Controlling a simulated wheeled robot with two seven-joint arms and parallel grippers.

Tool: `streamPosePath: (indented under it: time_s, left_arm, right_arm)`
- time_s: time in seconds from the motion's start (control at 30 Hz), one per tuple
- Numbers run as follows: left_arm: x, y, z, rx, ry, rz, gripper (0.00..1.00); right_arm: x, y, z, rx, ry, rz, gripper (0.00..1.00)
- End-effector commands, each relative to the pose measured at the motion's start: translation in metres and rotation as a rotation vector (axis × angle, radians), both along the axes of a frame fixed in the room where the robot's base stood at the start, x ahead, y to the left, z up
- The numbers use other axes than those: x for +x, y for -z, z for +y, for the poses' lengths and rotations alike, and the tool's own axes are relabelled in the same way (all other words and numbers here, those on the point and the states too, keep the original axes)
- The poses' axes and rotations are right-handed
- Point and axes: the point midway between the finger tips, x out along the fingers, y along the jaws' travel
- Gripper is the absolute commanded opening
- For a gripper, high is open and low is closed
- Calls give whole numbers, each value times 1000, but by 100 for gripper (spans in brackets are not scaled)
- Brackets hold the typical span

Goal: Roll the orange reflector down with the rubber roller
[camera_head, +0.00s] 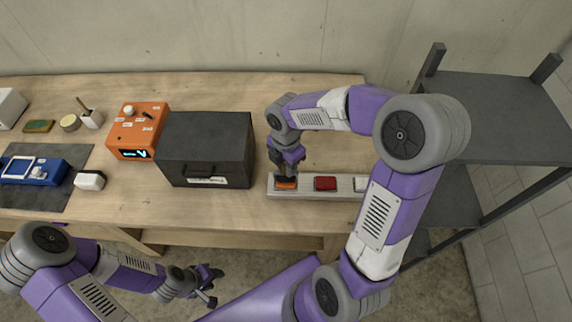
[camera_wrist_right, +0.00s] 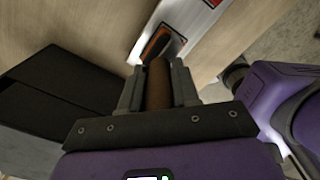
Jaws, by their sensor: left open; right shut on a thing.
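The orange reflector (camera_head: 286,185) sits at the left end of a pale aluminium rail (camera_head: 305,190) on the bench. It shows in the right wrist view as an orange edge (camera_wrist_right: 151,46), partly hidden by a dark roller head (camera_wrist_right: 172,47). My right gripper (camera_head: 283,166) is above the reflector, shut on the rubber roller's brown handle (camera_wrist_right: 158,85). The roller head lies over the reflector; I cannot tell whether it touches. My left gripper (camera_head: 212,285) is open and empty, in front of the bench.
A red reflector (camera_head: 325,183) and a white piece (camera_head: 360,184) sit further right on the rail. A black box (camera_head: 207,150) stands close left of it, beside an orange device (camera_head: 137,130). A grey shelf (camera_head: 490,115) stands at the right.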

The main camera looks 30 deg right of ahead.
Motion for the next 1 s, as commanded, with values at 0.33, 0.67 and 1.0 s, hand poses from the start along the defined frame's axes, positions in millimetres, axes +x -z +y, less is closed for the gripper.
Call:
streamPosePath:
  time_s: [0.33,0.67,1.0]
  left_arm:
    - [0,0,0,0,0,0,43]
    - [0,-1,0,0,0,0,43]
    - [0,-6,0,0,0,0,43]
  right_arm:
    - [-5,0,3,0,-1,-1,0]
    - [-7,0,5,0,0,-1,0]
    - [0,0,0,0,1,0,0]
